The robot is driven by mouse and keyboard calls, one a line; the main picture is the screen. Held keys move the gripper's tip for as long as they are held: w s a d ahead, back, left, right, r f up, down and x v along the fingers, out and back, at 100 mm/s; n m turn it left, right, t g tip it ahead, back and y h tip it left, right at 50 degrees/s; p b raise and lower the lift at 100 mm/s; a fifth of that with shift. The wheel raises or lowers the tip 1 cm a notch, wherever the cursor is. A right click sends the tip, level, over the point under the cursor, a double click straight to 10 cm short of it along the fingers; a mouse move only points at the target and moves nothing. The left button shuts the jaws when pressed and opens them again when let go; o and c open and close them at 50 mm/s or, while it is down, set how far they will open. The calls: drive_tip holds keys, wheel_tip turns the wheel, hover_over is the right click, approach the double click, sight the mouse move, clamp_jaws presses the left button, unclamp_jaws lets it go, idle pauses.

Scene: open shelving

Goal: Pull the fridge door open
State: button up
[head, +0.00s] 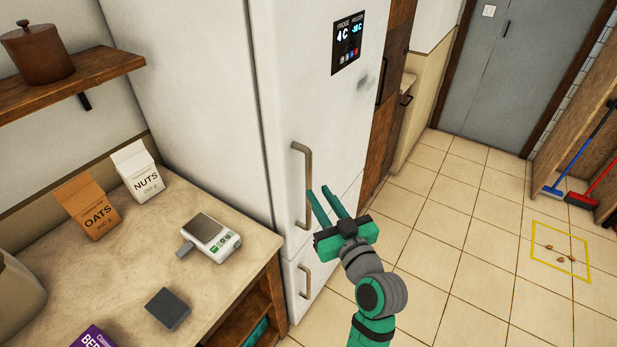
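The white fridge (320,110) stands in the middle of the head view, and its door looks shut. A display panel is high on the door front. A tan vertical bar handle (308,165) is on the upper door, near its left edge. A second, shorter handle (304,281) is on the lower door. My gripper (317,190) is in front of the upper door, just right of the upper handle's lower half. Its two green fingers are apart, with nothing seen between them. The left finger overlaps the handle in the picture; I cannot tell whether they touch.
A counter (135,245) with a scale (210,238), oats bag (86,205) and nuts bag (136,172) is at left. Tiled floor (450,230) is open at right, with crumbs inside a yellow square (560,262). Brooms (585,160) lean at far right.

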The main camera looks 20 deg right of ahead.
sight(310, 180)
drive_tip(key=w, duration=0.8)
drive_tip(key=shift+a, duration=0.3)
clamp_jaws()
